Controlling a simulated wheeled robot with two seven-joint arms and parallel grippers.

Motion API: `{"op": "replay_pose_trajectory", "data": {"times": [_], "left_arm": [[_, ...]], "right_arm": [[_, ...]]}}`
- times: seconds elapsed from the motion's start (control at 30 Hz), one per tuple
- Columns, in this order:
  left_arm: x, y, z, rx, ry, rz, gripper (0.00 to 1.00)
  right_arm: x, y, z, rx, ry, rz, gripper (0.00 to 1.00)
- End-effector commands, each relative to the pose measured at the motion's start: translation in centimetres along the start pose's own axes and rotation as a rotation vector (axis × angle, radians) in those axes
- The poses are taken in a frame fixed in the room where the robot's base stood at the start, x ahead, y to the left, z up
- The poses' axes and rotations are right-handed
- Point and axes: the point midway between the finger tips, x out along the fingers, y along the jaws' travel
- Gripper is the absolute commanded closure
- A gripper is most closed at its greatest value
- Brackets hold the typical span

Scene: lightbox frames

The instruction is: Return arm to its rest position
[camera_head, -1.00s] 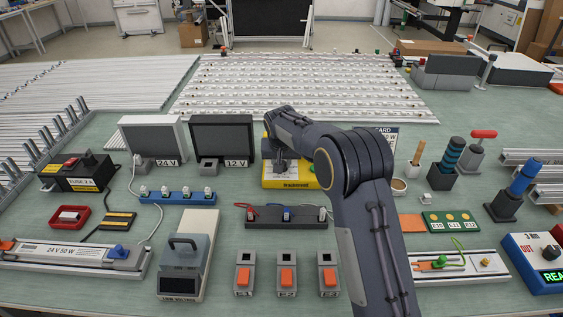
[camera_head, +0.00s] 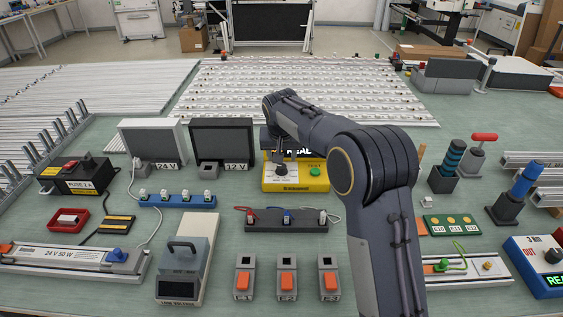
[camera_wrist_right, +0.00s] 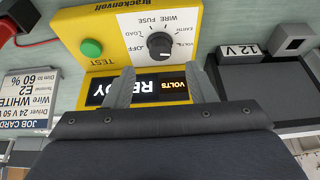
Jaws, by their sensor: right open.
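My right arm (camera_head: 372,170) reaches in from the lower right in the head view. Its gripper (camera_head: 281,157) is over the yellow Brackenvolt tester (camera_head: 297,184). In the right wrist view the two fingertips (camera_wrist_right: 163,82) are apart with nothing between them. Behind them that view shows the tester (camera_wrist_right: 101,24) with its black dial, green TEST button and a display partly covered by the fingers. I cannot tell whether the fingers touch it. My left gripper is not in view.
The 24 V (camera_head: 152,137) and 12 V (camera_head: 222,136) boxes stand left of the tester. A dark terminal block (camera_head: 287,225) and several orange switches (camera_head: 286,281) lie in front. Upright blue tools (camera_head: 515,190) stand at right. Bare green table shows between the items.

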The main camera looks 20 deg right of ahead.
Motion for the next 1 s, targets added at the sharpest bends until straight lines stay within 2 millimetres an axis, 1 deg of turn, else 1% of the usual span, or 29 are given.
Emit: {"op": "replay_pose_trajectory", "data": {"times": [0.03, 0.13, 0.47, 0.57, 0.63, 0.67, 0.77, 0.8, 0.87, 0.9, 0.97, 1.0], "left_arm": [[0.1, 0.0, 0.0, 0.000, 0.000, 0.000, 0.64], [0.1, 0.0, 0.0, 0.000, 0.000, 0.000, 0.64], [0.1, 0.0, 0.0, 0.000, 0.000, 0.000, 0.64], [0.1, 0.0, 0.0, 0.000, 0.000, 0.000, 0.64], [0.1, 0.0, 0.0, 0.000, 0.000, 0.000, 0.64], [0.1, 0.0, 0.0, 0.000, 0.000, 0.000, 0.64], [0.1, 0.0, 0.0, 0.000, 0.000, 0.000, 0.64], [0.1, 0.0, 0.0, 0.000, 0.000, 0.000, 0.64], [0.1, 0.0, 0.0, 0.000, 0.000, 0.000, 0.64], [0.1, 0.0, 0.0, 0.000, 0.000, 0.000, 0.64], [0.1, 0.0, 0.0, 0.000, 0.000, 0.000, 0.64], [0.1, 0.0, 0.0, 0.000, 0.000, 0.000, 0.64]], "right_arm": [[-0.6, 0.0, 0.0, 0.000, 0.003, -0.001, 0.50], [-1.1, 0.0, 0.0, 0.000, 0.001, 0.000, 0.50], [-1.3, 0.1, 0.0, 0.001, -0.001, -0.002, 0.50], [-2.0, 1.1, 0.4, 0.013, -0.009, -0.019, 0.50], [-3.1, 2.6, 1.2, 0.028, -0.023, -0.045, 0.50], [-3.7, 3.4, 1.7, 0.036, -0.030, -0.061, 0.50], [-6.2, 6.2, 4.1, 0.059, -0.055, -0.126, 0.50], [-7.3, 7.3, 5.4, 0.065, -0.063, -0.154, 0.50], [-8.8, 8.7, 7.3, 0.071, -0.072, -0.196, 0.50], [-9.8, 9.5, 8.7, 0.074, -0.075, -0.222, 0.50], [-11.3, 10.5, 10.9, 0.074, -0.077, -0.261, 0.50], [-12.2, 11.2, 12.5, 0.073, -0.076, -0.285, 0.50]]}}
